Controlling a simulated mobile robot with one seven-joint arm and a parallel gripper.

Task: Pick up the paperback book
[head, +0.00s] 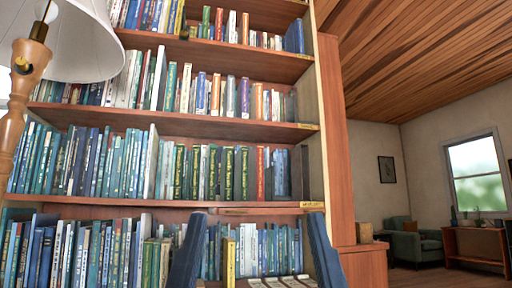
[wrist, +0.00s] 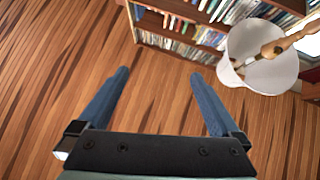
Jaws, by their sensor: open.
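Many upright books fill the bookcase, and I cannot tell which one is the paperback book. On the lowest visible shelf, a thin yellow book (head: 229,262) stands between the two fingers of my gripper (head: 256,216) in the head view. The gripper is in front of the shelves, open, with nothing between its fingers. In the wrist view my gripper (wrist: 159,74) shows two blue fingers spread wide over bare floor, and the bookcase is at the top, well apart from them. The lower ends of the bottom row are partly hidden by the fingers.
A lamp with a white shade (head: 75,40) and wooden stem stands at the left, close to the bookcase (head: 180,123); its shade also shows in the wrist view (wrist: 258,58). A green armchair (head: 417,240) and a wooden table (head: 470,232) stand far right. The wooden floor (wrist: 40,70) is clear.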

